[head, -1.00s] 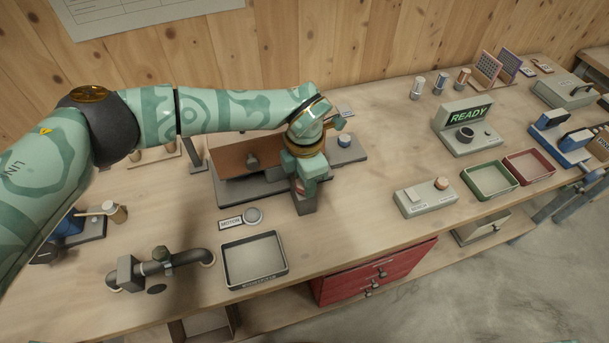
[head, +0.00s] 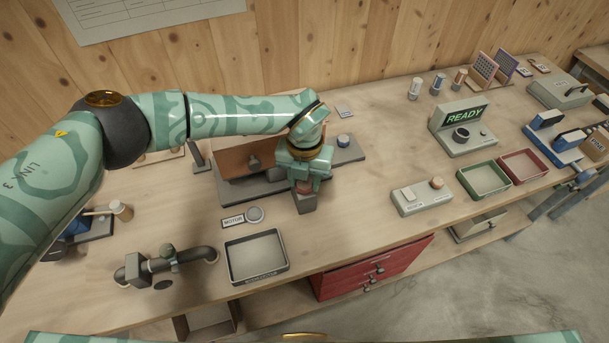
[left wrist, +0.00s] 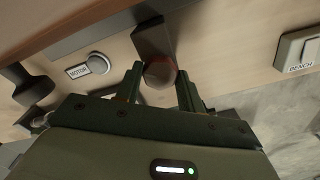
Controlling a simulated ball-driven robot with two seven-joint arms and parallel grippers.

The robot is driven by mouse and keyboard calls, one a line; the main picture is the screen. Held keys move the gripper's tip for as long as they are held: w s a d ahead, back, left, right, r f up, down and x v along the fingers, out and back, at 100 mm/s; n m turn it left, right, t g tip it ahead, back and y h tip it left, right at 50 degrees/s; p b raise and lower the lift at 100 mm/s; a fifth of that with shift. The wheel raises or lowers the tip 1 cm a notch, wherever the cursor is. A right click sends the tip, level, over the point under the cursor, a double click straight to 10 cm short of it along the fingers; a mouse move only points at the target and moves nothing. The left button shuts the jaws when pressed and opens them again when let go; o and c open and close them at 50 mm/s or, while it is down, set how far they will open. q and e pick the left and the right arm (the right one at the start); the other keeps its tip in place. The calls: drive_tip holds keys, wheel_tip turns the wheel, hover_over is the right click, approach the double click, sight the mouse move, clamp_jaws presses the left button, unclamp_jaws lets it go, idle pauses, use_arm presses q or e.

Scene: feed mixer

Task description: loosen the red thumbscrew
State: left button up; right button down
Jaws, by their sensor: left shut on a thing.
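The red thumbscrew (head: 304,187) sits at the front end of the mixer's dark base (head: 240,193), above a dark block (head: 305,203). My left gripper (head: 304,184) comes down over it from above, with its fingers on either side, and is shut on it. In the left wrist view the round reddish head of the thumbscrew (left wrist: 160,73) shows between the two fingertips (left wrist: 160,84). The fingers hide part of it in the head view. My right gripper is not in view.
A MOTOR label with a round button (head: 255,214) and an empty dark tray (head: 257,282) lie in front. A box with a switch (head: 422,196) stands to the right, before a console reading READY (head: 464,126). The bench between them is clear.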

sight(304, 182)
use_arm(q)
drive_tip(key=shift+w+r+n, duration=0.1)
drive_tip(key=shift+n, duration=0.7)
drive_tip(key=o, duration=1)
drive_tip(key=shift+c, duration=0.2)
wheel_tip(304, 182, up, 16)
drive_tip(key=shift+p, duration=0.35)
